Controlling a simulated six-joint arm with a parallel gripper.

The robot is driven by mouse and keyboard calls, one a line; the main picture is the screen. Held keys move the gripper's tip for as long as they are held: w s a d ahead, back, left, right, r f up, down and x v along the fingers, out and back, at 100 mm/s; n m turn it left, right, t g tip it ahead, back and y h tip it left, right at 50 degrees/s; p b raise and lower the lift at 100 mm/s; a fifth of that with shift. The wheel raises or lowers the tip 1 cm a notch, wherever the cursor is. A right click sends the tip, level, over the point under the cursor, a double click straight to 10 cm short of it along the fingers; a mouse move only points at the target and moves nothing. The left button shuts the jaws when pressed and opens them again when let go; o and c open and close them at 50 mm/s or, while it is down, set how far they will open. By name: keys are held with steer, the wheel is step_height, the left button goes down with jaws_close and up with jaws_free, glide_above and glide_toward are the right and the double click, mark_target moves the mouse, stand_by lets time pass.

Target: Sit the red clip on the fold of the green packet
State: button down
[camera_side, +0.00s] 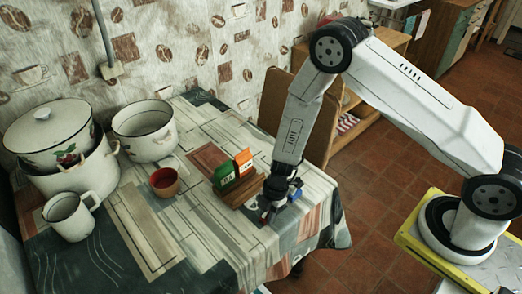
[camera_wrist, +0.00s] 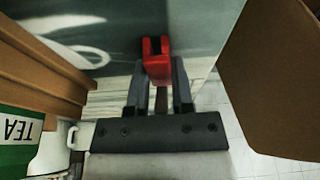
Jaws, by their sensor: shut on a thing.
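The red clip (camera_wrist: 158,68) sits between the two fingertips of my gripper (camera_wrist: 159,82) in the wrist view, and the fingers are shut on it. In the side view my gripper (camera_side: 268,208) points down, low over the table and just right of the wooden holder (camera_side: 238,196). The clip is too small there to make out well. The green packet (camera_side: 225,177) stands upright in the holder, left of my gripper and apart from it. In the wrist view the green packet (camera_wrist: 14,150) shows at the left edge, with TEA in upside-down letters; its fold is not seen there.
An orange packet (camera_side: 244,163) stands beside the green one in the holder. A red bowl (camera_side: 165,182), a white mug (camera_side: 70,217) and enamel pots (camera_side: 143,130) stand further left. A wooden chair (camera_side: 284,105) is behind my arm. The table's right edge is close to my gripper.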

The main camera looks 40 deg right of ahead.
mark_target(220, 166)
steer(key=shift+r, duration=0.2)
steer(key=shift+r, duration=2.05)
steer(key=shift+w, duration=0.1)
steer(key=shift+w+a+r, duration=0.15)
steer(key=shift+w+r, duration=0.05)
steer(key=shift+w, duration=0.2)
steer(key=shift+w+a+r, duration=0.15)
steer(key=shift+w, duration=0.2)
steer(key=w+r, duration=0.4)
steer(key=w, duration=0.1)
steer(key=w+a+r, duration=0.1)
steer(key=w+r, duration=0.2)
steer(key=w, duration=0.2)
steer(key=w+r, duration=0.4)
steer(key=w, duration=0.1)
steer(key=shift+w+a+r, duration=0.1)
steer(key=shift+a+r, duration=0.1)
steer(key=shift+r, duration=0.1)
steer(key=shift+f, duration=0.15)
steer(key=shift+f, duration=2.05)
